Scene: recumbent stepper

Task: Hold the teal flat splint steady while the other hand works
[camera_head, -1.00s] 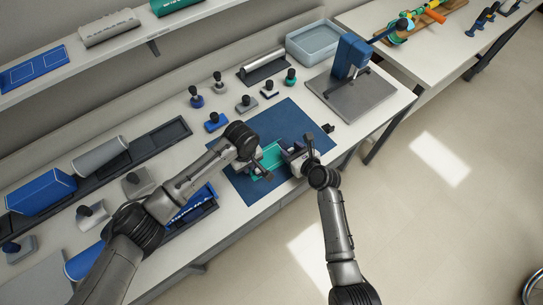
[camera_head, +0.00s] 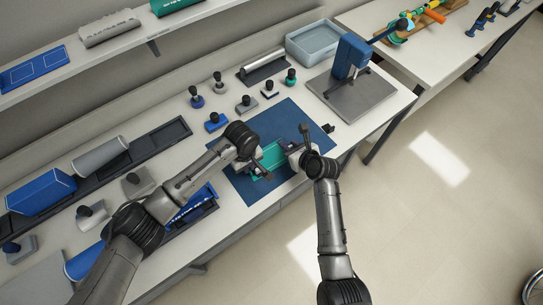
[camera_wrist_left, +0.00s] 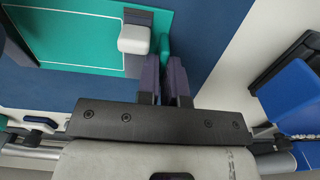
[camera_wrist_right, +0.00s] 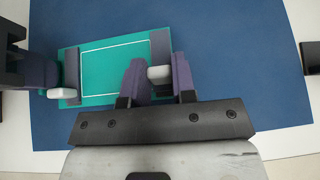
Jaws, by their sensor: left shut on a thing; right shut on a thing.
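The teal flat splint (camera_head: 271,156) lies on a blue mat, with a white outline on its face. In the right wrist view the splint (camera_wrist_right: 115,70) has a grey strap (camera_wrist_right: 160,48) across one end, with a white end piece (camera_wrist_right: 159,73). My right gripper (camera_wrist_right: 160,78) is closed around that white piece. My left gripper (camera_wrist_left: 166,75) is shut at the splint's opposite end, on what looks like its teal edge; the exact contact is partly hidden. A second white strap end (camera_wrist_left: 134,39) is beside its fingers. Both grippers (camera_head: 257,168) (camera_head: 294,152) are low over the mat.
The blue mat (camera_head: 300,117) is bare behind the splint. Several knobbed blocks (camera_head: 246,104) stand behind it, and a grey plate with a blue device (camera_head: 352,58) is at the back right. A black tray (camera_head: 150,146) holding rolls is at left.

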